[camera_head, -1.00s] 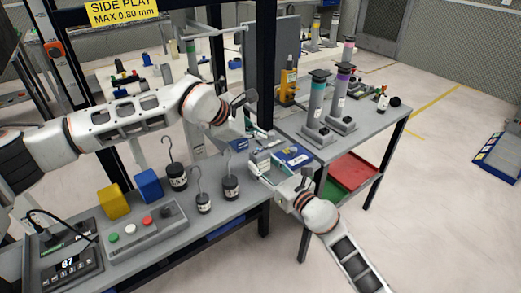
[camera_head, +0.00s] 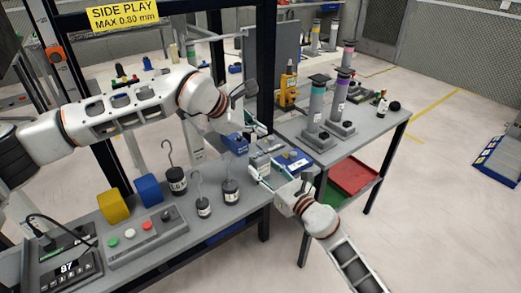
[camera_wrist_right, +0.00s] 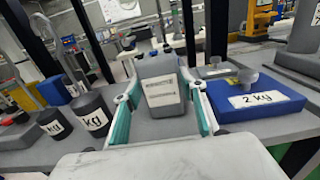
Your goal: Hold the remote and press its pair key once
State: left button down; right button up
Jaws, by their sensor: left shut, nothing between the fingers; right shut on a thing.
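The remote is a grey box with a white printed label, seen in the right wrist view (camera_wrist_right: 162,88) upright between the teal-padded fingers of my right gripper (camera_wrist_right: 160,100). In the head view the remote (camera_head: 260,161) is small, and my right gripper (camera_head: 259,168) holds it at the right end of the bench. My left gripper (camera_head: 262,131) is shut and empty, above and behind the remote in the head view, apart from it as far as I can see. The pair key cannot be made out in either view.
A blue 2 kg block (camera_wrist_right: 255,98) lies right of the remote in the right wrist view. Black hooked weights (camera_head: 230,190) stand left of it on the bench. A grey button box (camera_head: 146,236) is further left. Tall cylinders (camera_head: 316,108) stand on the right table.

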jog(key=o, duration=1.3)
jog(key=shift+s, duration=0.1)
